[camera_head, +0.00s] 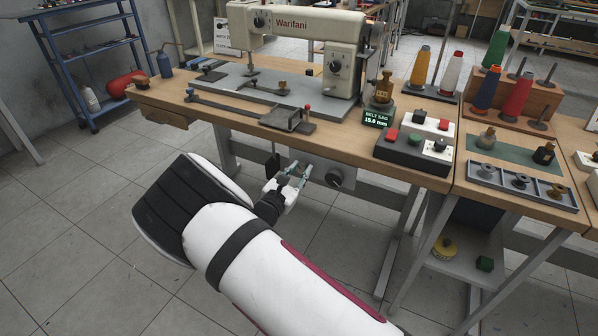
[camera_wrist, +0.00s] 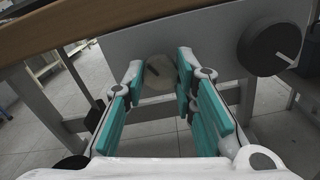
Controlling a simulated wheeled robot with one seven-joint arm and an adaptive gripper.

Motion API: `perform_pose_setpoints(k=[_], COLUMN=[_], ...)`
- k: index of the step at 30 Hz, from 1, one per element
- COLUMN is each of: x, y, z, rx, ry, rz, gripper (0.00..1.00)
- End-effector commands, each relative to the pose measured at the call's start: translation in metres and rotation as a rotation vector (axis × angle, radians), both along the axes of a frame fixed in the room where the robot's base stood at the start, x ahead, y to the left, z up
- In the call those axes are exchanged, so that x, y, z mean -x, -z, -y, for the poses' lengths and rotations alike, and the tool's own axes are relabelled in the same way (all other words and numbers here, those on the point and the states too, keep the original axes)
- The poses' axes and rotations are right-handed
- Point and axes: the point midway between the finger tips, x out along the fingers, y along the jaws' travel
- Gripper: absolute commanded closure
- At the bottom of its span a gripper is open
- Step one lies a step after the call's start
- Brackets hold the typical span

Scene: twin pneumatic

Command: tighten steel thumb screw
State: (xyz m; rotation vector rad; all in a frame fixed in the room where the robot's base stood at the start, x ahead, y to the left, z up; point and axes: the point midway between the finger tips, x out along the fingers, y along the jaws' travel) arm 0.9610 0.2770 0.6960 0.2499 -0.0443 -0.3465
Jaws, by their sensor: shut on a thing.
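The steel thumb screw (camera_wrist: 160,76) shows in the wrist view as a pale round head with a dark bar on its face. It sits at the grey plate (camera_wrist: 202,40) below the tabletop. My gripper (camera_wrist: 158,84) has its teal fingers on either side of the screw head, shut on it. In the head view my gripper (camera_head: 297,178) is under the front table edge, in front of the same plate. The screw is hidden there behind the fingers. A small display (camera_head: 377,118) on the table reads BELT SAG 15.0 mm.
A dark round knob (camera_wrist: 270,47) stands out from the plate, right of my fingers. The wooden table edge (camera_head: 300,138) is just above my gripper. A sewing machine (camera_head: 300,35) and a button box (camera_head: 414,150) stand on top. Table legs (camera_head: 400,235) are at the right.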

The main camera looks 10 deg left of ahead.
Motion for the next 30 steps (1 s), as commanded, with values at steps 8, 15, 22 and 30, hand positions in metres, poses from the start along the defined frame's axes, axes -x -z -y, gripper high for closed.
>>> perform_pose_setpoints(k=[8, 15, 22, 30], x=[-0.0009, -0.0008, -0.0009, -0.0009], y=[-0.0003, 0.0001, 0.0000, -0.0002], z=[0.0002, -0.0004, -0.0004, -0.0002], rx=[-0.234, -0.389, -0.478, -0.514], ry=[0.000, 0.000, 0.000, 0.000], rz=[0.085, 0.140, 0.173, 0.186], gripper=[1.00, 1.00, 1.00, 1.00])
